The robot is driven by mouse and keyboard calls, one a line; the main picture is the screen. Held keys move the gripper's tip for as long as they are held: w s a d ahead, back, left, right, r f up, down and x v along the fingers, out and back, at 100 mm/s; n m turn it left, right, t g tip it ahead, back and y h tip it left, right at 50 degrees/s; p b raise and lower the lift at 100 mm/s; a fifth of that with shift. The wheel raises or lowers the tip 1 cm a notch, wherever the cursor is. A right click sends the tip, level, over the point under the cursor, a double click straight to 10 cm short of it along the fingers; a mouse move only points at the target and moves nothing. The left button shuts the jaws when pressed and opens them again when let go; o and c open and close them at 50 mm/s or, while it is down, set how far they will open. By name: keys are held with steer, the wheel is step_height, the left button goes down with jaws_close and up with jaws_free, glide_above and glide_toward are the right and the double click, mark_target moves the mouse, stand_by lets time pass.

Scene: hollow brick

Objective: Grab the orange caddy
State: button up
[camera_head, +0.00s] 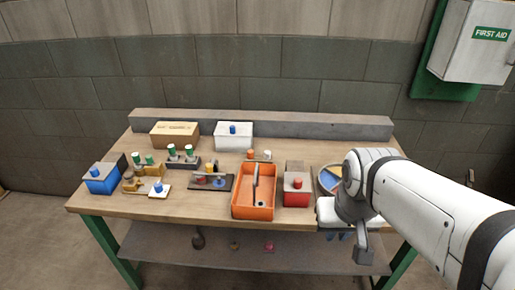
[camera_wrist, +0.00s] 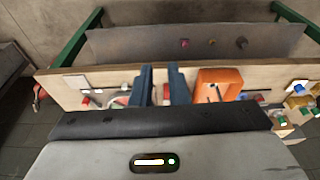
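The orange caddy (camera_head: 253,212) is an open-topped box near the front edge of the workbench, right of its middle, with a raised upright piece in it. It also shows in the wrist view (camera_wrist: 224,76), right of the fingers. My gripper (camera_wrist: 161,86) has two dark blue fingers with a gap between them and nothing seen held. In the head view, my gripper (camera_head: 338,236) is at the bench's front edge, right of the caddy and apart from it, partly hidden by my wrist.
A red and grey box (camera_head: 297,188) stands close to the caddy's right. A tray of small parts (camera_head: 212,182) lies to its left. A round multicoloured container (camera_head: 329,178) is near my wrist. White (camera_head: 233,137) and brown boxes (camera_head: 174,136) stand at the back. A lower shelf (camera_head: 220,252) runs beneath.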

steer(key=w+a+f+p, duration=0.1)
steer(key=w+a+f, duration=0.15)
steer(key=w, duration=0.55)
steer(key=w+a+f+m+t, duration=0.1)
steer(key=w+a+f, duration=0.15)
steer(key=w, duration=0.65)
steer(key=w+a+f+p, duration=0.1)
steer(key=w+f, duration=0.3)
steer(key=w, duration=0.4)
steer(key=shift+t, duration=0.5)
steer(key=w+a+f, duration=0.1)
steer(key=w+f, duration=0.2)
steer(key=f, duration=0.1)
steer(key=w+a+f+p, duration=0.1)
steer(key=w+a+f, duration=0.1)
steer(key=w+f, duration=0.1)
steer(key=w+a+f, duration=0.1)
steer(key=w+f, duration=0.2)
steer(key=f, duration=0.3)
steer(key=shift+a+f, duration=0.1)
steer(key=shift+a, duration=0.3)
steer(key=shift+c, duration=0.5)
jaws_close()
